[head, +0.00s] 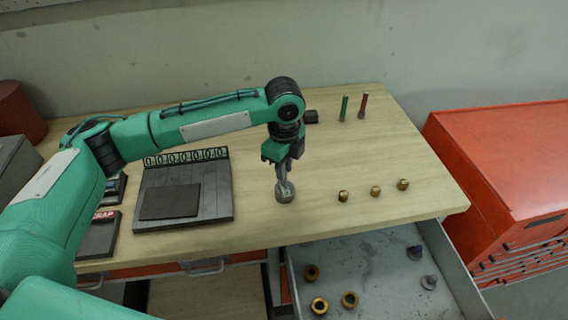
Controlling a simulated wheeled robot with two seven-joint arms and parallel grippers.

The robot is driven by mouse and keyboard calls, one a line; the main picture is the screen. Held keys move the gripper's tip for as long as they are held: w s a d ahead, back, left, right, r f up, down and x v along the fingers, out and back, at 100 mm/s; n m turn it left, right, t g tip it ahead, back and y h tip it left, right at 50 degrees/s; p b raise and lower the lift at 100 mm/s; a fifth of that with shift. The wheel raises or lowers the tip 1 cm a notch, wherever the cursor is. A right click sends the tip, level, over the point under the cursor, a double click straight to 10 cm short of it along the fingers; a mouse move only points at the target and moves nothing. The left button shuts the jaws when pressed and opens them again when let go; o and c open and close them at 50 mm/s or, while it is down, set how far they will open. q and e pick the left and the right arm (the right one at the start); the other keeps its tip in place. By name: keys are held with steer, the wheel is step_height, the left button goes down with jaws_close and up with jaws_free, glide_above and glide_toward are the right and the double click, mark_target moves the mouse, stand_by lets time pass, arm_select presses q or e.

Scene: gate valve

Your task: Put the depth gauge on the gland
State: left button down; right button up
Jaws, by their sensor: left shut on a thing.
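My left gripper (284,164) points down over the middle of the table and is shut on a slim part of a grey metal piece. This grey metal piece (285,195) has a round foot low between the fingers, at or just above the tabletop. The fingers hide much of it, so I cannot tell whether it is the depth gauge or the gland. A green pin (344,107) and a red pin (362,106) stand upright at the back right. My right gripper is not in view.
Small brass pieces (375,191) stand in a row on the wooden table (320,225). A dark board (215,205) with a numbered rack lies left. An open grey drawer (380,265) holds brass rings (312,273). A red cabinet (490,170) stands right.

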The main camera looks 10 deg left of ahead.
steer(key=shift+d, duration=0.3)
arm_select(q)
steer(key=c, duration=1.3)
jaws_free()
steer(key=shift+f, duration=0.1)
step_height(320, 180, up, 12)
steer(key=b, duration=0.3)
steer(key=shift+f, duration=0.15)
steer(key=shift+r, duration=0.3)
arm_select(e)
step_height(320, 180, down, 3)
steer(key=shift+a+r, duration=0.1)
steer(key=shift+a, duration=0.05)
